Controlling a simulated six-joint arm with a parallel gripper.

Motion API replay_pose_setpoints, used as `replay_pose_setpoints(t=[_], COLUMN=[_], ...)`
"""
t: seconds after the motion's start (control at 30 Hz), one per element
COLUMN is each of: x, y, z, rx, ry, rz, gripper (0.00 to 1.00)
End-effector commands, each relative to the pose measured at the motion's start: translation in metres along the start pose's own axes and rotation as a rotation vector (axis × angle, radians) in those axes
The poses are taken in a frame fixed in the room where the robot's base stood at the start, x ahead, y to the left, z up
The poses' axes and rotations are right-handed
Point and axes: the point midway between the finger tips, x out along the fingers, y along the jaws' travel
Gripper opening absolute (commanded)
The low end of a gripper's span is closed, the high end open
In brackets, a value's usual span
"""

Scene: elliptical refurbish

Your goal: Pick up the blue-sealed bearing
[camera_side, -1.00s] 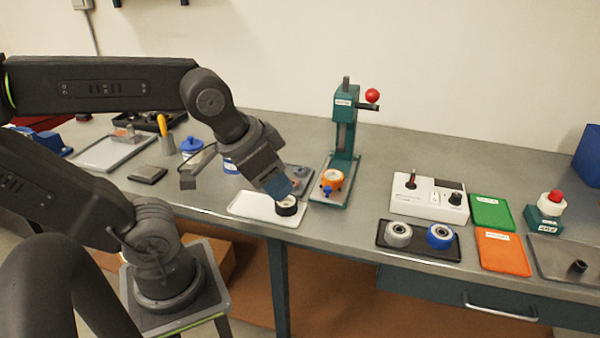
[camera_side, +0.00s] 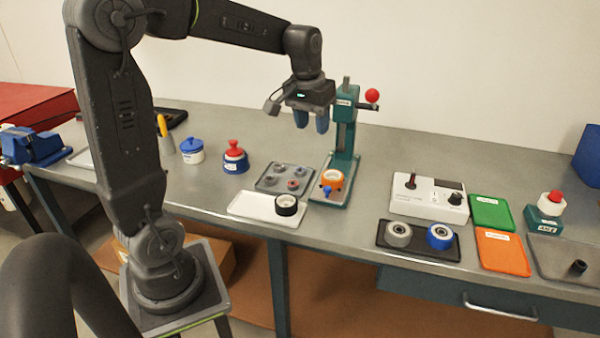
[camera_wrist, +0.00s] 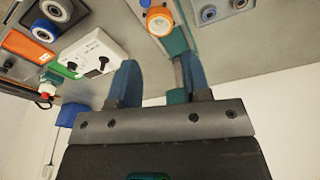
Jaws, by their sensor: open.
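A small grey tray (camera_side: 262,186) holds several small bearings left of the press in the side view. One bearing (camera_side: 293,185) has a reddish middle; the seal colours of the others are too small to tell, so I cannot pick out the blue-sealed one. Part of this tray (camera_wrist: 225,12) shows at the top right of the wrist view, with a bearing (camera_wrist: 208,13) in it. My gripper (camera_side: 311,120) points down, open and empty, well above the bench, beside the press column and behind the tray. Its two blue fingers stand apart in the wrist view (camera_wrist: 160,76).
The green press (camera_side: 345,140) stands close right of my gripper, with an orange holder (camera_side: 332,180) on its base. A white tray (camera_side: 250,206) with a black-rimmed wheel (camera_side: 286,205) lies in front. A black tray (camera_side: 420,248) holds grey and blue wheels.

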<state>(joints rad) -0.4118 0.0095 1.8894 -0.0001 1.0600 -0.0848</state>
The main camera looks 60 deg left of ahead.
Motion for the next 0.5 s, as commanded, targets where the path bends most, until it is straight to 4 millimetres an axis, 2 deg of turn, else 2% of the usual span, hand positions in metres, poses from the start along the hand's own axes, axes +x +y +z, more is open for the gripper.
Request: replay_pose_setpoints(t=[0.03,0.2,0.33,0.5], x=[0.016,0.057,0.08,0.095], y=[-0.017,-0.066,-0.093,-0.106], z=[-0.02,-0.065,-0.081,-0.087], rx=[-0.054,-0.192,-0.258,-0.29], ry=[-0.036,-0.121,-0.161,-0.18], rz=[-0.011,-0.032,-0.039,-0.042], gripper=[0.44,0.44,0.44,0.44])
